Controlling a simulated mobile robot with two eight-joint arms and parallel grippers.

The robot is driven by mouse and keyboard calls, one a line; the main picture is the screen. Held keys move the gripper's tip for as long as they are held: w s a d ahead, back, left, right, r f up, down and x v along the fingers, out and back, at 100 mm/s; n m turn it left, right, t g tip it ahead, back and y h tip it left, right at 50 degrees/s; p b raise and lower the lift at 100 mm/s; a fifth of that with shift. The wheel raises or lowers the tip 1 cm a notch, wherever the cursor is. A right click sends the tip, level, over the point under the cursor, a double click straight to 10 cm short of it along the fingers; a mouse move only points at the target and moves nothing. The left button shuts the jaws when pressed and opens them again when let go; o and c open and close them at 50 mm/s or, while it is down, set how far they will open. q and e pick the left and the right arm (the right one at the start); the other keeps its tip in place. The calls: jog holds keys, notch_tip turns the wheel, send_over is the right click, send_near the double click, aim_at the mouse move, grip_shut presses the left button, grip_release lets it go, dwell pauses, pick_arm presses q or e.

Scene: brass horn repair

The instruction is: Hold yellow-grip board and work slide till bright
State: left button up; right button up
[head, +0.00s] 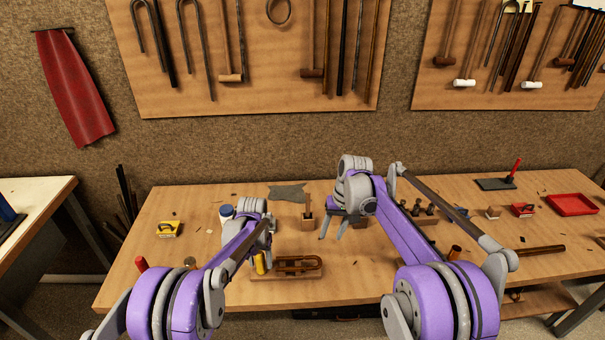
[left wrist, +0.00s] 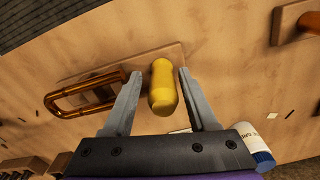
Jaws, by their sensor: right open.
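The wooden board (head: 287,276) lies near the front edge of the bench, with a yellow grip (head: 260,264) at its left end. A brass U-shaped slide (head: 298,262) lies on the board beside the grip; it also shows in the left wrist view (left wrist: 85,97). In that view my left gripper (left wrist: 160,78) is open, its fingers on either side of the yellow grip (left wrist: 163,88). A gap shows on the left; contact on the right is unclear. In the head view my arm mostly hides this gripper. My right gripper (head: 334,227) is open and empty, above the bench behind the board.
A blue-capped white bottle (head: 226,212) stands close behind my left arm; it shows in the left wrist view (left wrist: 262,159). A wooden block (head: 307,222) with an upright piece stands behind the board. A yellow box (head: 168,229) sits left, a red tray (head: 573,204) far right.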

pick_arm(q)
jog(key=shift+o, duration=0.8)
